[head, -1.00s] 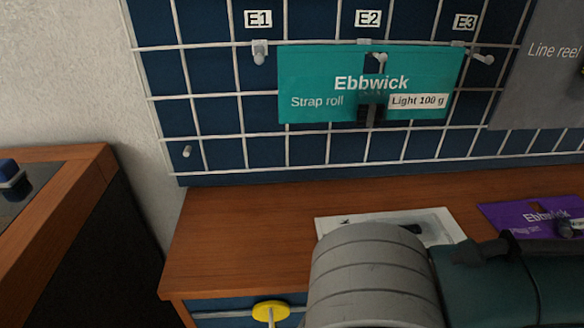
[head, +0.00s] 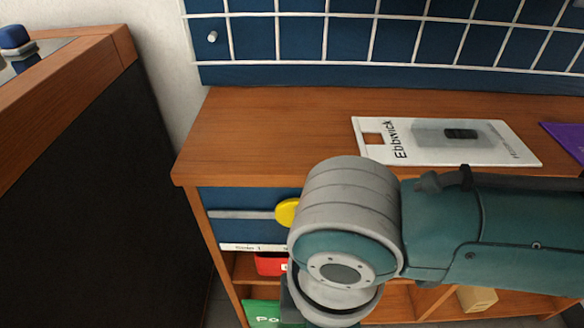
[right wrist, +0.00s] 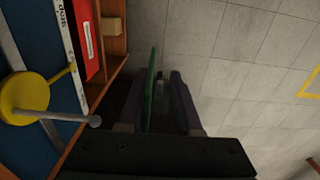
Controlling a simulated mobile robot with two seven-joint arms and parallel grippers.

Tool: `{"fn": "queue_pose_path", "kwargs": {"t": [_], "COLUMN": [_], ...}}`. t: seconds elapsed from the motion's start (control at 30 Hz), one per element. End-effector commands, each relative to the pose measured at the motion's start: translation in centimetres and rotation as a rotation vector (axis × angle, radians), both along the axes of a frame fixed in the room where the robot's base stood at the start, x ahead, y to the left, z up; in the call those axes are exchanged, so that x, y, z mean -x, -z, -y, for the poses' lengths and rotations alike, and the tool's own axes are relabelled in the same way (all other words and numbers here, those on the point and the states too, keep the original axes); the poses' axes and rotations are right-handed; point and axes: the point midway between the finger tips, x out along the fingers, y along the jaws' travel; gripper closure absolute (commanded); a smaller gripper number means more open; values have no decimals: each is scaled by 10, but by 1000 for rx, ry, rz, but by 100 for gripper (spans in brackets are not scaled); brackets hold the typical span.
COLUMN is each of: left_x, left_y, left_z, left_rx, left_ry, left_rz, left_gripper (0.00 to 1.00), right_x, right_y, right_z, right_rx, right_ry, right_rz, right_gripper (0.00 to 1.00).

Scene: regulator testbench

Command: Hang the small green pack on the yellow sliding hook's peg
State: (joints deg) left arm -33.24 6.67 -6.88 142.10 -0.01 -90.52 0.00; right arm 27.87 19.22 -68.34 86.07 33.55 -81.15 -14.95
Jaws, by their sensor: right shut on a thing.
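The small green pack (head: 262,314) shows at the bottom of the head view, partly cut off and partly behind my right arm. In the right wrist view the green pack (right wrist: 150,90) is seen edge-on between the fingers of my right gripper (right wrist: 156,112), which is shut on it. The yellow sliding hook (head: 288,212) sits on a grey rail on the blue front panel, partly covered by my right wrist. In the right wrist view the yellow hook (right wrist: 25,98) is left of the pack and apart from it; its grey peg (right wrist: 78,119) points toward the gripper side. My left gripper is out of view.
A white Ebbwick pack (head: 440,141) lies on the wooden bench top (head: 250,115). A purple pack (head: 568,137) lies at the right edge. A red pack (head: 270,264) is on the shelf below the rail. A dark-sided cabinet (head: 90,170) stands left.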

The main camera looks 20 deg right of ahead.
Motion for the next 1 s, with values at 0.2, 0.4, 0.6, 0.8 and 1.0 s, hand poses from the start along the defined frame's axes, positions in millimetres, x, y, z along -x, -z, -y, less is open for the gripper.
{"fn": "queue_pose_path", "kwargs": {"t": [0.2, 0.4, 0.6, 0.8, 1.0], "left_x": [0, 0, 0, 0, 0], "left_y": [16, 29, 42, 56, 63], "left_z": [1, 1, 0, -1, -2], "left_rx": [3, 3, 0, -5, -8], "left_ry": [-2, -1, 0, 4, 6], "left_rz": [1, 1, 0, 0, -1], "left_gripper": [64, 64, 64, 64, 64], "right_x": [-15, -28, -40, -52, -63], "right_y": [5, 6, 7, 8, 7], "right_z": [4, 8, 11, 15, 18], "right_rx": [1, 0, 0, 2, 0], "right_ry": [1, 1, 1, 1, 2], "right_rz": [2, 3, 3, 3, 1], "right_gripper": [100, 100, 100, 100, 100]}}
